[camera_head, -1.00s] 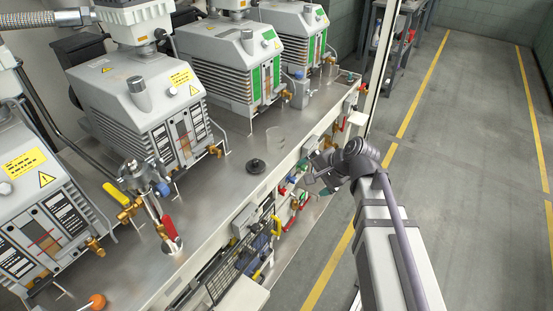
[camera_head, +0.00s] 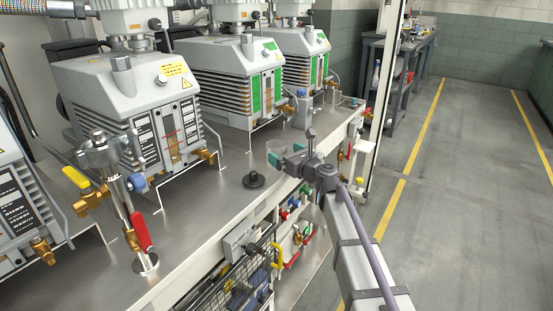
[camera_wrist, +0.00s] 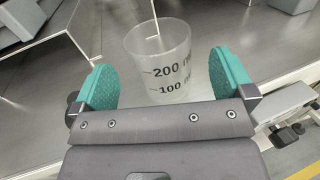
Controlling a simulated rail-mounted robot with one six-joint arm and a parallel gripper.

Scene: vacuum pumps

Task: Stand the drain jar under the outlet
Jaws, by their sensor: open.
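The drain jar (camera_wrist: 165,62) is a clear beaker with dark volume marks, standing on the metal bench. In the head view the jar (camera_head: 275,148) is partly hidden by my gripper (camera_head: 271,158). In the wrist view my gripper (camera_wrist: 168,85) is open, with one green finger pad on each side of the jar. Which outlet the task means is not clear.
A black round knob (camera_head: 253,180) stands on the bench (camera_head: 200,235) left of my gripper. A pipe with a red-handled valve (camera_head: 142,232) rises further left. Coloured valves (camera_head: 291,212) sit below the bench edge. Open floor lies to the right.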

